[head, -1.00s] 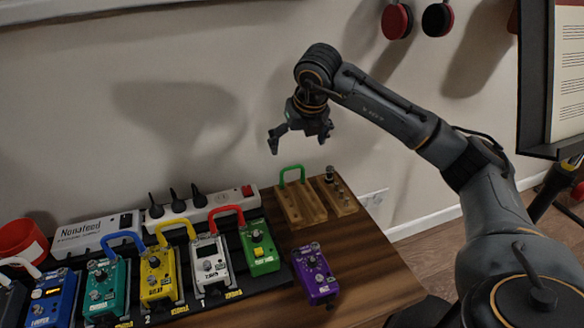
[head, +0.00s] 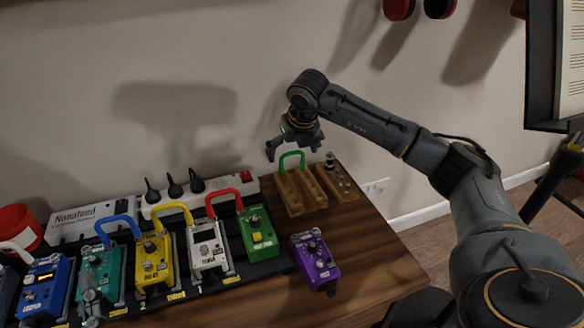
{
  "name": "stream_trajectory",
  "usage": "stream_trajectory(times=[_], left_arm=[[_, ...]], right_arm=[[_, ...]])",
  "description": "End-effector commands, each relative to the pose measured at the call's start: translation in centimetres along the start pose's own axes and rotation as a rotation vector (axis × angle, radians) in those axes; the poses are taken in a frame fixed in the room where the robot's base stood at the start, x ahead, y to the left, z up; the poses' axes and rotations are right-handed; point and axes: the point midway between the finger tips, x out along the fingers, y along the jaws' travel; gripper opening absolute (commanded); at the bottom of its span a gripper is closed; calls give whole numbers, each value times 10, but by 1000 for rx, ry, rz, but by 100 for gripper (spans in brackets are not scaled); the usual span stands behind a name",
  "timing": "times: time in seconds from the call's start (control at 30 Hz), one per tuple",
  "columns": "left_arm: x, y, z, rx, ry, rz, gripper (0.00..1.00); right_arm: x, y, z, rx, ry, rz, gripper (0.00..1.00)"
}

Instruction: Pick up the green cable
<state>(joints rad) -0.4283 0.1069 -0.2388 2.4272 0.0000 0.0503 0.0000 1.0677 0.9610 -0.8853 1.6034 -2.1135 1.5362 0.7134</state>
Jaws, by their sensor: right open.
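The green cable (head: 291,154) is a short arched lead standing at the back of a wooden holder (head: 303,197) on the right part of the table. My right gripper (head: 294,148) points down with its fingers spread, just above the cable's arch in the picture. Its jaws are open and empty; I cannot tell the exact gap in depth. A small grey part, probably the tip of my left gripper (head: 92,306), shows over the teal pedal (head: 100,268) at the lower left. Its jaw state is unclear.
A row of pedals with blue, yellow (head: 172,212) and red (head: 222,198) cables stands left of the holder. A purple pedal (head: 316,260) sits in front of it. A power strip (head: 210,190) lies behind the row. Bare tabletop (head: 375,245) is at the right.

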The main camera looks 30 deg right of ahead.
Motion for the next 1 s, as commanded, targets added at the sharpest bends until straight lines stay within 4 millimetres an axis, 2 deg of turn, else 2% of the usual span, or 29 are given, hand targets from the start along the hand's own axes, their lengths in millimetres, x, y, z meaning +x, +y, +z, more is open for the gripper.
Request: stream_trajectory(times=[0.1,0.23,0.57,0.87,1.0], left_arm=[[-2,2,-18,-5,114,5,100],[-4,4,-33,-8,195,8,100],[-5,5,-40,-9,228,9,100],[-5,4,-40,-9,227,9,100],[-5,4,-40,-9,227,9,100]], right_arm=[[16,-1,-1,1,3,0,97],[25,-1,-1,1,1,0,97],[27,-1,0,0,1,-1,97],[27,-1,0,0,1,-1,38],[27,-1,0,1,0,0,37]])
